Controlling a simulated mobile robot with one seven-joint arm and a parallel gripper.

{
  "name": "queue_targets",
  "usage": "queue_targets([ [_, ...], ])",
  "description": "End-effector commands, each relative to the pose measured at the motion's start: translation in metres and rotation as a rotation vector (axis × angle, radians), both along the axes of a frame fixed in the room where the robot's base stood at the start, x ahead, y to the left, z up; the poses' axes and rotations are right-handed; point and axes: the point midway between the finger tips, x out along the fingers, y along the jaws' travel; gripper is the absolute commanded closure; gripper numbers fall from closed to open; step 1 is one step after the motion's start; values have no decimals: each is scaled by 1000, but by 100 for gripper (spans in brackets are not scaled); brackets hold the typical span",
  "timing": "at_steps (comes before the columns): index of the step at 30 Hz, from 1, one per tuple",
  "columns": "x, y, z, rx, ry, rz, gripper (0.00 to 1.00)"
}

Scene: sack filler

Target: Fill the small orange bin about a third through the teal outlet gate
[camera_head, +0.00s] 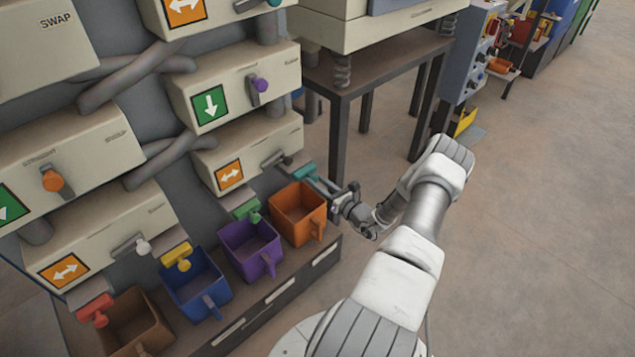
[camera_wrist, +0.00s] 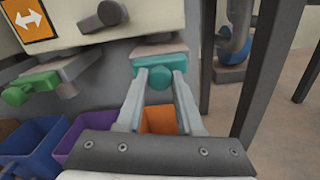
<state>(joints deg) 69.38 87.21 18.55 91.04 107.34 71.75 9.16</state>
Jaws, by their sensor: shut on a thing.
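The small orange bin (camera_head: 298,214) stands at the right end of the row of bins, and I cannot see its contents. In the wrist view, part of the orange bin (camera_wrist: 158,121) shows between my fingers. The teal outlet gate (camera_head: 304,171) is above the orange bin. My gripper (camera_head: 318,184) reaches it from the right. In the wrist view, my gripper (camera_wrist: 160,82) is shut on the round knob of the teal gate (camera_wrist: 159,62). I cannot tell whether the gate is pulled out, and no material is seen falling.
To the left stand a purple bin (camera_head: 251,249), a blue bin (camera_head: 198,287) and a brown bin (camera_head: 134,322). Green (camera_head: 247,209), yellow (camera_head: 178,254) and red (camera_head: 95,308) gates sit above them. A dark table leg (camera_head: 336,142) stands right of the machine. Open floor lies further right.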

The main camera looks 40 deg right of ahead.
Motion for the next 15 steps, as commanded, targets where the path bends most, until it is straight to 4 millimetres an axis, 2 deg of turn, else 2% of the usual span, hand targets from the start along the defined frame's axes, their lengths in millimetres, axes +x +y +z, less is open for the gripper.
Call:
queue_targets([
  [6, -1, 0, 0, 1, 1, 0, 100],
  [12, -23, -2, 1, 1, 1, -2, 100],
  [15, -25, -1, 0, 1, 0, 0, 100],
])
